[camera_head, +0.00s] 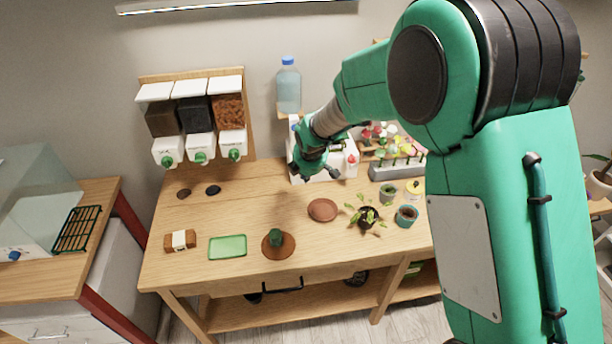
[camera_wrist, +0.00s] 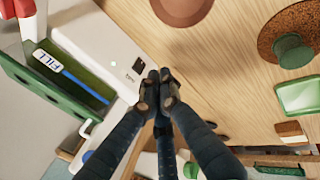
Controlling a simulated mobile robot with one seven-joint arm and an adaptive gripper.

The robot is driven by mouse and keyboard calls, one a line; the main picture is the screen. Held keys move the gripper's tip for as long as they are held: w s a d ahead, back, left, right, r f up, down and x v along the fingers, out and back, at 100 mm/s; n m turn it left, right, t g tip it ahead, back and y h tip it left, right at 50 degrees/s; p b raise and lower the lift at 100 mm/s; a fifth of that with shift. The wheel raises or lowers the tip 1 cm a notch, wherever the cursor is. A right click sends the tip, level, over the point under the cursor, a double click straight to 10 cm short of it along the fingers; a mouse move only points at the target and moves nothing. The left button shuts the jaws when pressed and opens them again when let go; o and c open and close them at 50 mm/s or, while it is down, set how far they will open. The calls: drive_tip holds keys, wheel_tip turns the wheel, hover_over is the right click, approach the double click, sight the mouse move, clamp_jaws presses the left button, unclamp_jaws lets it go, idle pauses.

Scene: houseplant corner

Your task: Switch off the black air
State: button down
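No thing clearly marked as a black air device shows. A white box-shaped device (camera_head: 344,160) stands at the back of the wooden table. In the wrist view the white device (camera_wrist: 96,35) has a small black switch-like patch (camera_wrist: 139,66) on its face, with tiny print beside it, too small to read. My gripper (camera_wrist: 160,84) has its dark fingertips together with nothing seen between them. The tips appear close to the black patch; whether they touch is unclear. In the head view my gripper (camera_head: 320,172) hangs in front of the device and hides part of it.
A "FILL" gauge (camera_wrist: 60,70) is beside the device. A blue-capped bottle (camera_head: 288,88) stands behind. Three wall dispensers (camera_head: 200,146) hang left. A brown saucer (camera_head: 322,210), small pots (camera_head: 405,217), a green tray (camera_head: 228,246) and a grey planter (camera_head: 397,170) occupy the table.

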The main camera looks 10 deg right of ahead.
drive_tip(key=b+x, duration=0.2)
drive_tip(key=x, duration=0.6)
drive_tip(key=shift+s+f, duration=0.1)
drive_tip(key=w, duration=0.3)
drive_tip(key=shift+w+b, duration=0.35)
drive_tip(key=shift+w, duration=0.25)
drive_tip(key=shift+r, duration=0.25)
drive_tip(key=shift+w+r+p, duration=0.25)
drive_tip(key=shift+w+p, duration=0.25)
drive_tip(key=shift+p, duration=0.35)
drive_tip(key=shift+f, duration=0.1)
drive_tip(key=shift+r+p, duration=0.4)
drive_tip(key=shift+r, duration=0.4)
